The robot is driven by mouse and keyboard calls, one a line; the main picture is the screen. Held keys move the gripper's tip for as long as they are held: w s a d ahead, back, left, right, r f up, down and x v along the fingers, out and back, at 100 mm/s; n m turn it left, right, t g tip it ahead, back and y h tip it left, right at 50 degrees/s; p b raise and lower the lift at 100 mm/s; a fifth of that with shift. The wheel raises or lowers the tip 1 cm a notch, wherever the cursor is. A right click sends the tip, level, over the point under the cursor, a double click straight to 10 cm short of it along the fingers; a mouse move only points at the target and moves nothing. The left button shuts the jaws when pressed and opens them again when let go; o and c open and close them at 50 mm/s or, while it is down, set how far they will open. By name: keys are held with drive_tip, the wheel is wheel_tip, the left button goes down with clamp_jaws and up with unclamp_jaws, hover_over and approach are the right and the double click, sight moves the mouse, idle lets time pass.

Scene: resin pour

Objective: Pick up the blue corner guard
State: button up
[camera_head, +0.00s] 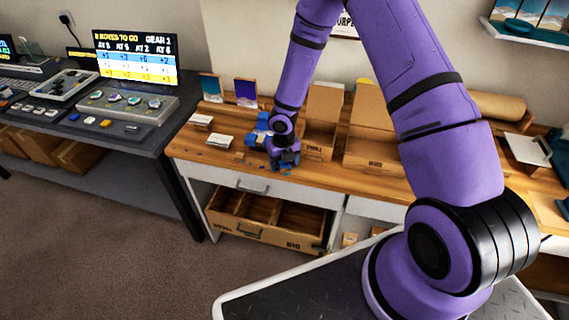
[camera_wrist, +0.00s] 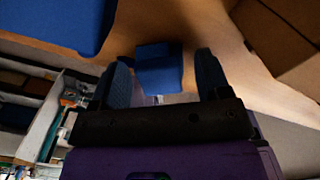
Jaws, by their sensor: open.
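A small blue block-like piece, seemingly the blue corner guard (camera_wrist: 158,68), lies on the wooden bench top between the fingertips of my gripper (camera_wrist: 163,75) in the wrist view. Bare space shows on both sides of it, so the fingers do not appear to touch it. My gripper is open. In the head view my gripper (camera_head: 284,164) points down low over the bench, near its front edge, and hides most of what is under it. A larger blue object (camera_wrist: 58,22) is at the upper left in the wrist view; blue pieces (camera_head: 258,137) also show just left of my gripper in the head view.
Open cardboard boxes (camera_head: 319,140) stand right of my gripper; a box corner (camera_wrist: 282,35) shows in the wrist view. Small white card stacks (camera_head: 219,141) lie to the left on the bench (camera_head: 192,155). A divided cardboard tray (camera_head: 262,232) sits below the bench top.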

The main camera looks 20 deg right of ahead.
drive_tip(key=c, duration=1)
